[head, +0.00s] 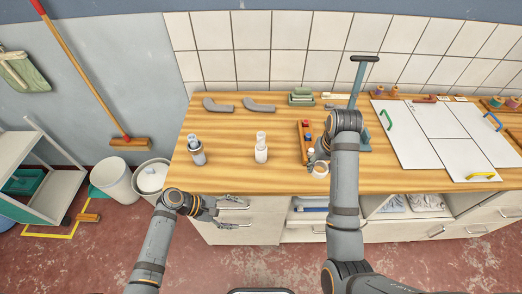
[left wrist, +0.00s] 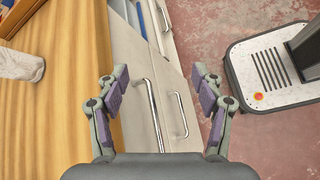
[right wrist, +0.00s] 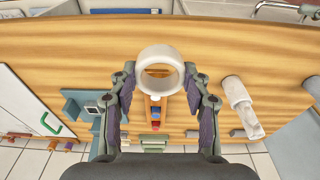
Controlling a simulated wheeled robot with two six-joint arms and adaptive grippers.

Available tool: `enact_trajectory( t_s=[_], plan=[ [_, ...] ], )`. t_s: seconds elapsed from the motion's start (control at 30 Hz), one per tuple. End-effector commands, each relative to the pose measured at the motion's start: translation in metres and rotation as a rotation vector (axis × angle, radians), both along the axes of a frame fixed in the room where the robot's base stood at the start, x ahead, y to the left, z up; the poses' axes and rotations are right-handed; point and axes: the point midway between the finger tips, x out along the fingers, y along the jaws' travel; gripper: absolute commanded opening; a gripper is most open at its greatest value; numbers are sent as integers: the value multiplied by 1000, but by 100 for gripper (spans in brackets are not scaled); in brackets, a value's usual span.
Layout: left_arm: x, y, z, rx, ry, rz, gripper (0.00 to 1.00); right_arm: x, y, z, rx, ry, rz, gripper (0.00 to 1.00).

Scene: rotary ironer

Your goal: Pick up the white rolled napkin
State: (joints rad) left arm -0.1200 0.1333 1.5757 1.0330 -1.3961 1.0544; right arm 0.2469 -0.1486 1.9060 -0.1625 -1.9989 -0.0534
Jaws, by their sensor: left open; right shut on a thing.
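My right gripper (right wrist: 159,85) is shut on a white ring (right wrist: 159,58), to the right of the napkin in the head view. The arm partly hides that gripper in the head view.
A grey roll (head: 197,153) stands left of the napkin. A wooden rack (head: 304,140) with coloured pieces lies beside my right arm. White boards (head: 432,140) with handles cover the right side. Drawer handles (head: 236,205) project near my left gripper. The counter between both rolls is clear.

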Motion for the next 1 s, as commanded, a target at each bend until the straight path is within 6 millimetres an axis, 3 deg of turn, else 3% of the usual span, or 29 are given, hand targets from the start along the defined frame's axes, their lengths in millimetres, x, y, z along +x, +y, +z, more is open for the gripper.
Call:
enact_trajectory(
  t_s=[0.03,0.1,0.2,0.33,0.43,0.63,1.0],
  plan=[
    [13,-9,28,-60,22,43,68,0,0,0,0,0,0,27],
    [35,-18,60,-146,85,161,68,0,0,0,0,0,0,27],
    [80,-16,77,-251,177,426,68,0,0,0,0,0,0,27],
    [120,-7,90,-368,256,663,68,0,0,0,0,0,0,27],
    [135,-2,96,-424,290,754,68,0,0,0,0,0,0,27],
    [143,-3,97,-446,304,788,68,0,0,0,0,0,0,27],
    [178,-48,74,-444,304,785,68,0,0,0,0,0,0,27]
  ],
)
